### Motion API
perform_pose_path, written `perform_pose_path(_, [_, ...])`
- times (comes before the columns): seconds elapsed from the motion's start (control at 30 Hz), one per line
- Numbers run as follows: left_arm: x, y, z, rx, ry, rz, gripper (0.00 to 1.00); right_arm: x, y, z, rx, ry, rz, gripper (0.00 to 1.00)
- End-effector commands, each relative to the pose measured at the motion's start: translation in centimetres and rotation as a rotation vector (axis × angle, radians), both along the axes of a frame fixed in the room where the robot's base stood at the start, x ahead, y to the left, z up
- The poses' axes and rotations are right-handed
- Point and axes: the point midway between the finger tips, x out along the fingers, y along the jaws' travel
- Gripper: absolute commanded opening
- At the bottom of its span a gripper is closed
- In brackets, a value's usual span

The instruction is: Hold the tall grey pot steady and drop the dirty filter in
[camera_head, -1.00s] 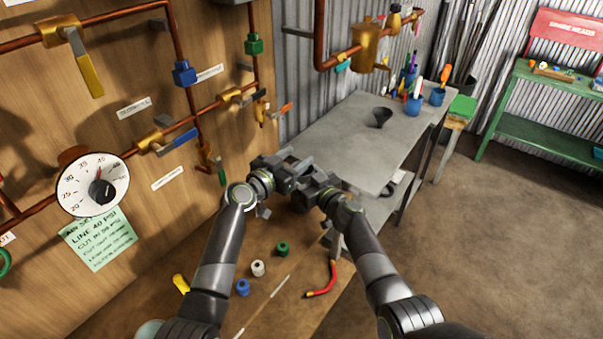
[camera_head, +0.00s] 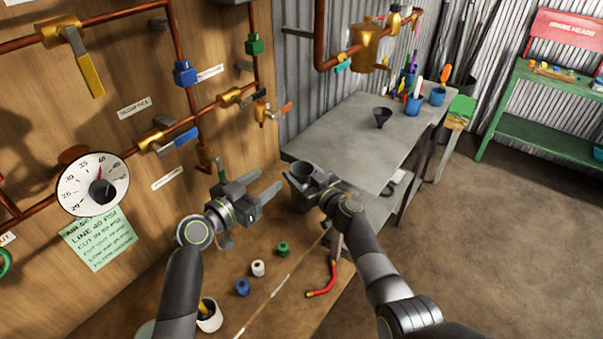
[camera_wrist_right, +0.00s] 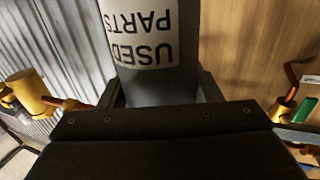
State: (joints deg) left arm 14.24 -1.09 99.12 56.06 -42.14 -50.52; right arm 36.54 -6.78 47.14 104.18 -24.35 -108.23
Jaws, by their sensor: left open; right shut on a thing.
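The tall grey pot (camera_head: 302,171) stands upright near the front left corner of the grey bench, its open top facing up. In the right wrist view the pot (camera_wrist_right: 150,88) carries a white label reading "USED PARTS". My right gripper (camera_head: 311,187) is shut on the pot, with a finger on each side of it. My left gripper (camera_head: 269,181) is open, left of the pot and apart from it, with nothing visible between its fingers. I cannot make out the dirty filter, and the bottom of the pot's inside is too dark to see.
The grey bench (camera_head: 345,143) holds a black funnel (camera_head: 383,117) and blue tool cups. The pipe board with its gauge (camera_head: 92,183) is close on the left. Blue, white and green fittings and a red-handled tool (camera_head: 325,281) lie below my grippers.

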Motion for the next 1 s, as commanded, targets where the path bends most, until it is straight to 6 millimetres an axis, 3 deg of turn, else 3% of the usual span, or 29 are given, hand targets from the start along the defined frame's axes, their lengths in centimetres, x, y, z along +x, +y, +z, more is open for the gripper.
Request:
perform_pose_path(0.27, [-0.1,0.1,0.0,-0.001,0.001,0.0,0.51,0.0,0.0,0.0,0.0,0.0,0.0,0.34])
perform_pose_path(0.3, [-0.1,0.1,0.0,-0.001,0.001,0.0,0.51,0.0,0.0,0.0,0.0,0.0,0.0,0.62])
perform_pose_path(0.47, [-0.1,0.1,0.0,0.0,0.0,0.0,0.51,0.0,0.0,0.0,0.0,0.0,0.0,0.83])
perform_pose_path(1.0, [-0.1,0.0,0.0,0.0,0.0,0.0,0.51,-1.1,-0.8,0.0,0.002,-0.002,0.001,0.84])
